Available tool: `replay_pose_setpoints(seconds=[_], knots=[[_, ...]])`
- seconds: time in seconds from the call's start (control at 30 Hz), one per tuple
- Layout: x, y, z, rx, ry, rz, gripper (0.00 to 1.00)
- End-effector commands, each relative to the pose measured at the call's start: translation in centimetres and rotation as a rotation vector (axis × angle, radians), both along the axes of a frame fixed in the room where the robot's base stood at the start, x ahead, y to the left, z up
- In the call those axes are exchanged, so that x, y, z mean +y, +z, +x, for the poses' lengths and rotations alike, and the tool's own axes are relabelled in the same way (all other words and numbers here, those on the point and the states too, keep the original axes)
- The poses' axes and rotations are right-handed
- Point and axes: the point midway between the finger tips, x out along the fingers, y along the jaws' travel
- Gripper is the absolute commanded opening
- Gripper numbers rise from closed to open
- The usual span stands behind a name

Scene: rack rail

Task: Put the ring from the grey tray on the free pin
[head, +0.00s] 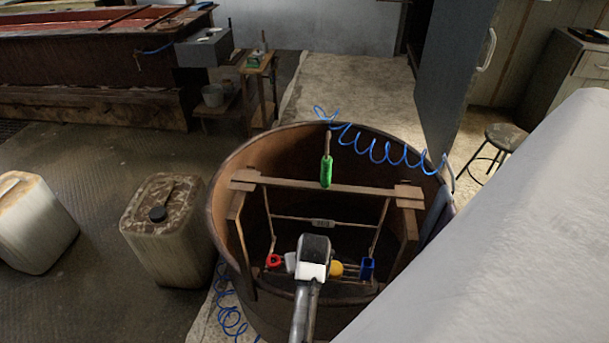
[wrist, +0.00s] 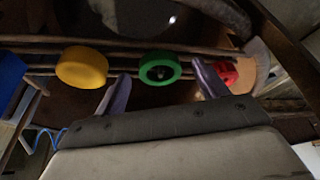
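In the wrist view a green ring (wrist: 160,69) with a dark centre lies between the two fingers of my gripper (wrist: 161,78). The fingers are apart, with a gap on each side of the ring. A yellow round piece (wrist: 82,67) is to its left and a red piece (wrist: 225,72) to its right, near the right finger. In the head view my gripper (head: 312,271) is over the lower rail inside the tub, hiding the green ring. The red piece (head: 273,261) is left of it, the yellow piece (head: 337,269) right. I cannot make out a grey tray or a free pin.
A blue piece (head: 367,268) sits right of the yellow one. The round tub (head: 228,190) surrounds the rack, with a wooden crossbar (head: 290,183) above. A green-handled object (head: 327,171) and a coiled blue hose (head: 385,150) are at the back. A canister (head: 165,230) stands left.

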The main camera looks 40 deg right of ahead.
Motion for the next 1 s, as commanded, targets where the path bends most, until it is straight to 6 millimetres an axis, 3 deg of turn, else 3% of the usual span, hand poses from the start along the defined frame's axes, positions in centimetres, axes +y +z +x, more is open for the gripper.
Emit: replay_pose_setpoints(seconds=[0.27, 0.43, 0.9, 1.0], knots=[[0.0, 0.0, 0.0, 0.0, 0.0, 0.0, 0.73], [0.2, 1.3, -0.4, -0.002, 0.0, -0.002, 0.73], [2.1, 11.4, -4.0, -0.001, 0.001, -0.001, 0.73], [2.3, 12.2, -4.4, 0.0, 0.0, 0.001, 0.73]])
